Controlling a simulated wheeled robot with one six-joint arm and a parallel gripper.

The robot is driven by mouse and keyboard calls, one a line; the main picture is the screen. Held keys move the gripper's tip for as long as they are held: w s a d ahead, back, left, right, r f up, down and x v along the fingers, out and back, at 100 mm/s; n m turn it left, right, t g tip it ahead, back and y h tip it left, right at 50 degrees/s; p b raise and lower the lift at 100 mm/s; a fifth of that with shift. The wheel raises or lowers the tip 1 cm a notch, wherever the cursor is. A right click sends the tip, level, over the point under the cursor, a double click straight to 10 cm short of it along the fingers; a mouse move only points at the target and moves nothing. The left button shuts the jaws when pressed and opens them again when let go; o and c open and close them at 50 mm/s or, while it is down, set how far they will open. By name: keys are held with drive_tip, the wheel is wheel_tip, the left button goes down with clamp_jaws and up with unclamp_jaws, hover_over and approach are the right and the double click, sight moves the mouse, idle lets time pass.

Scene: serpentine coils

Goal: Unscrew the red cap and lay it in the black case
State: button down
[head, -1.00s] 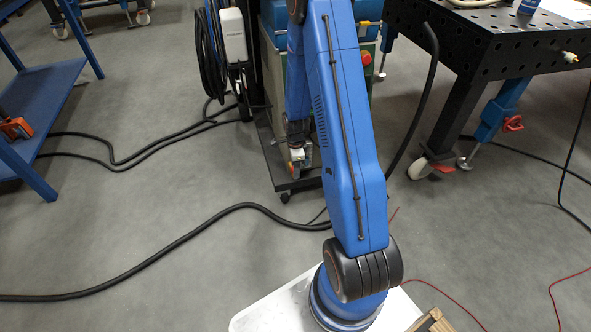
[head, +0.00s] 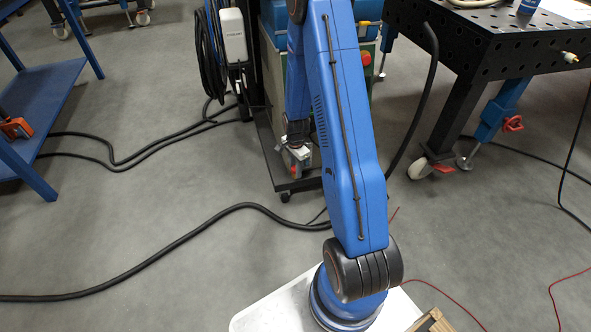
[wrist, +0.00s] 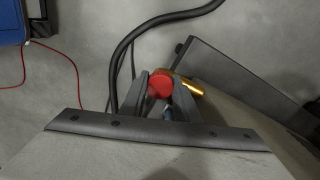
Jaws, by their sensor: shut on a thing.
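The red cap (wrist: 160,84) is round and sits between the two grey fingers of my gripper (wrist: 165,80) in the wrist view. The fingers are shut on it. A brass, gold-coloured fitting (wrist: 188,84) lies just right of the cap; I cannot tell whether the cap is still threaded on it. In the head view my gripper (head: 296,160) hangs at the end of my blue arm, low in front of the machine on the wheeled base. The cap is too small to make out there. I cannot identify the black case in either view.
A blue shelf (head: 45,95) stands left. Black hoses (head: 180,240) cross the grey floor. The black wheeled base (head: 275,160) is close by my gripper.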

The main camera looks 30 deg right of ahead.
drive_tip(key=shift+n, duration=1.6)
drive_tip(key=shift+n, duration=1.6)
drive_tip(key=shift+r, duration=0.2)
drive_tip(key=shift+r, duration=2.3)
